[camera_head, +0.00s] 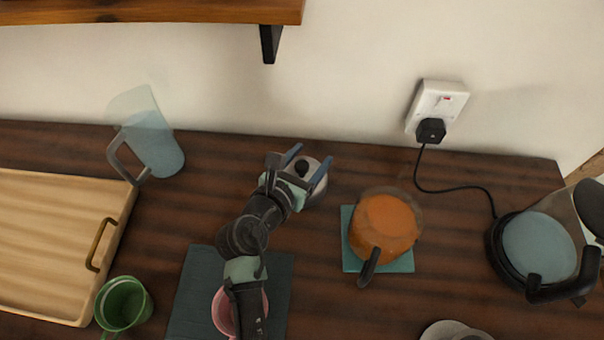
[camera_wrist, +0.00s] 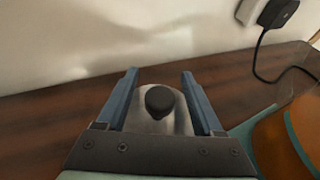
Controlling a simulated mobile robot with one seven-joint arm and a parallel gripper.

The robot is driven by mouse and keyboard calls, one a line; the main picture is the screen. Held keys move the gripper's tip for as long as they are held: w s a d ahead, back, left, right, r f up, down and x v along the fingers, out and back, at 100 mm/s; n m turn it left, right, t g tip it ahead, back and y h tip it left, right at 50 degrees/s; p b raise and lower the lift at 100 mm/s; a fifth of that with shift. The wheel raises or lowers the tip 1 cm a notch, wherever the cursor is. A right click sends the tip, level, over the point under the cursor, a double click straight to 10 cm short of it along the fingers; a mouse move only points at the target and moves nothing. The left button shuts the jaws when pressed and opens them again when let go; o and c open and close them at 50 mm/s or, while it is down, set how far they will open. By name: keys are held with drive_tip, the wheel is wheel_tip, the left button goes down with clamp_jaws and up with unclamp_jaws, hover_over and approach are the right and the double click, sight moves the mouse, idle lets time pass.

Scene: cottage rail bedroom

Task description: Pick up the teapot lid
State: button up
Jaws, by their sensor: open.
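The teapot lid (camera_head: 315,185) is a round silver-grey disc with a black knob, lying on the dark wooden counter near the wall. It also shows in the wrist view (camera_wrist: 150,124), with its black knob between the fingers. My gripper (camera_head: 309,164) is open, its two blue fingers on either side of the knob. In the wrist view my gripper (camera_wrist: 160,80) appears over the lid, and I cannot tell whether the fingers touch it. An orange pot (camera_head: 386,226) with a dark handle, its top open, stands on a teal mat (camera_head: 349,262) right of the lid.
A glass jug (camera_head: 152,140) stands at the back left beside a wooden tray (camera_head: 60,240). A green mug (camera_head: 122,305) and a pink mug (camera_head: 222,312) are in front. A kettle (camera_head: 535,250) and its cord are at right. A shelf (camera_head: 150,12) overhangs the back.

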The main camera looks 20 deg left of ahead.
clamp_jaws()
idle(0.3)
drive_tip(key=shift+r, duration=0.15)
